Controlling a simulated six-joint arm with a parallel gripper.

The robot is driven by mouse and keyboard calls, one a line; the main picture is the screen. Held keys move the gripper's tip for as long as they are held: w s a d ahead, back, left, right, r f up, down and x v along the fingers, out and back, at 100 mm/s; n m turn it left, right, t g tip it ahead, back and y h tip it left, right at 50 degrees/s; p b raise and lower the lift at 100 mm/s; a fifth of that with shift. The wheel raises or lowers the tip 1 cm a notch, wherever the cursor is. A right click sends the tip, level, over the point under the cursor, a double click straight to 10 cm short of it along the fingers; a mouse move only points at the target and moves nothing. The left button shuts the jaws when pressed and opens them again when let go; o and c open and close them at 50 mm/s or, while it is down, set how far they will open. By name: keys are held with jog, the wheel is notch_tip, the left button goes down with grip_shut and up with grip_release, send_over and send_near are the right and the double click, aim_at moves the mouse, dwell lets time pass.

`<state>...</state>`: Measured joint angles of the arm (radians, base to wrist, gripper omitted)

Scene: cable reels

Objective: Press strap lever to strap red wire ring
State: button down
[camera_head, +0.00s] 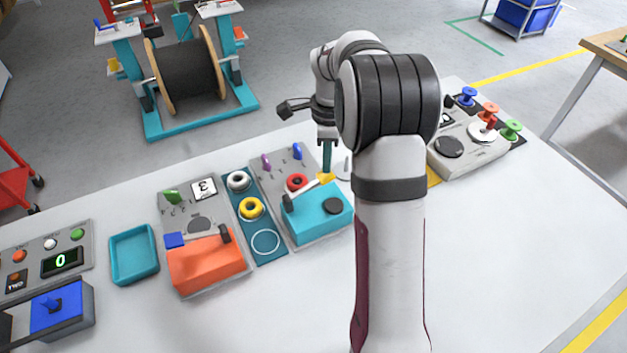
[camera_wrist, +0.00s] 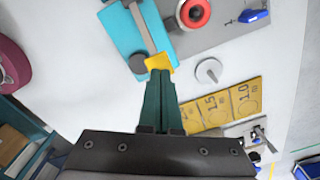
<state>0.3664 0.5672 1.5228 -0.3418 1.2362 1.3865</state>
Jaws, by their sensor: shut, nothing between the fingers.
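The strap lever is a light bar with a yellow end (camera_head: 326,178) on a teal box (camera_head: 318,215). The yellow end also shows in the wrist view (camera_wrist: 158,62). The red wire ring (camera_head: 297,183) sits on the grey panel behind the teal box, beside the lever. It also shows in the wrist view (camera_wrist: 194,13), with a dark centre. My gripper (camera_head: 326,172) points down with its green fingers together and empty. In the wrist view the fingertips (camera_wrist: 160,74) are right at the yellow end. Whether they touch it I cannot tell.
Left of the teal box are a blue mat with a yellow ring (camera_head: 251,208) and a white ring (camera_head: 238,181), then an orange box (camera_head: 207,264) and a teal tray (camera_head: 134,252). A small white post (camera_wrist: 208,71) and a yellow numbered plate (camera_wrist: 222,104) stand nearby.

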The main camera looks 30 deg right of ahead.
jog(key=shift+f, duration=3.3)
notch_tip(320, 180, up, 12)
jog(key=shift+r, duration=0.1)
jog(key=c, duration=1.5)
grip_release()
jog(key=shift+c, duration=0.2)
